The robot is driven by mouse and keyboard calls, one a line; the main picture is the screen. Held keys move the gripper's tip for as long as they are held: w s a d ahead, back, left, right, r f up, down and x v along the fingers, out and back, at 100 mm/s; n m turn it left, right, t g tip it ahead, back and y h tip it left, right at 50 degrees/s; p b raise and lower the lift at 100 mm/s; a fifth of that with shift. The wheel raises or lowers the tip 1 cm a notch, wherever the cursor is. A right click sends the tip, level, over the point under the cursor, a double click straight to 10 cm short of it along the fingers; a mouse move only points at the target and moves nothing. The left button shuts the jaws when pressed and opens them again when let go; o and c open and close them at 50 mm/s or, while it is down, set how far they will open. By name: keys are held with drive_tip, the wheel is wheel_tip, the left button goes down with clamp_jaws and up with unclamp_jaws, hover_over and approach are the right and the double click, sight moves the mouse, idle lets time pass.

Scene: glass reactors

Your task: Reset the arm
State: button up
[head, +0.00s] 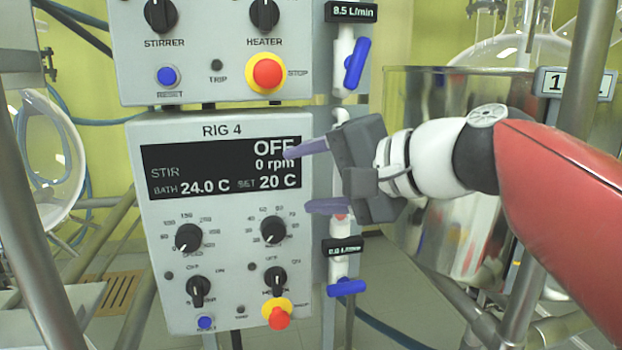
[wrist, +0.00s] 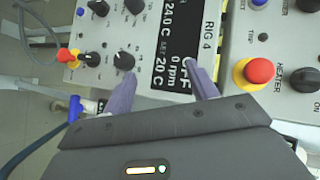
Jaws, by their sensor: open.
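My gripper (head: 312,177) is open and empty, its two purple fingers apart. In the head view it stands at the right edge of the RIG 4 panel (head: 160,300), in front of the side strip with the valves. The upper finger overlaps the right end of the dark display (head: 200,170), which reads OFF, 0 rpm, bath 24.0 C and set 20 C. In the wrist view my gripper (wrist: 163,90) points at the panel, with the display (wrist: 178,45) between and beyond the fingers. I cannot tell whether a fingertip touches the panel. My arm comes in from the right.
A second panel (head: 120,80) sits above, with a red stop button (head: 267,73). Blue valve handles (head: 357,63) and (head: 346,288) stand at the strip. A steel vessel (head: 410,90) is behind my arm. Metal frame posts (head: 582,80) stand close at the right.

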drive_tip(key=shift+f, duration=0.1)
drive_tip(key=s+d+f+n+h, duration=0.1)
drive_tip(key=s+d+f+h, duration=0.3)
drive_tip(key=f, duration=0.5)
drive_tip(key=s+d+f+n+g+h, duration=0.1)
drive_tip(key=s+d+f+n+h, duration=0.1)
drive_tip(key=d+f, duration=0.6)
drive_tip(key=s+d+f+n+g+h, duration=0.1)
drive_tip(key=s+d+f+h, duration=0.4)
drive_tip(key=f, duration=0.7)
drive_tip(key=shift+s+d+n+h, duration=0.35)
drive_tip(key=shift+d+h, duration=0.15)
drive_tip(key=shift+d, duration=0.15)
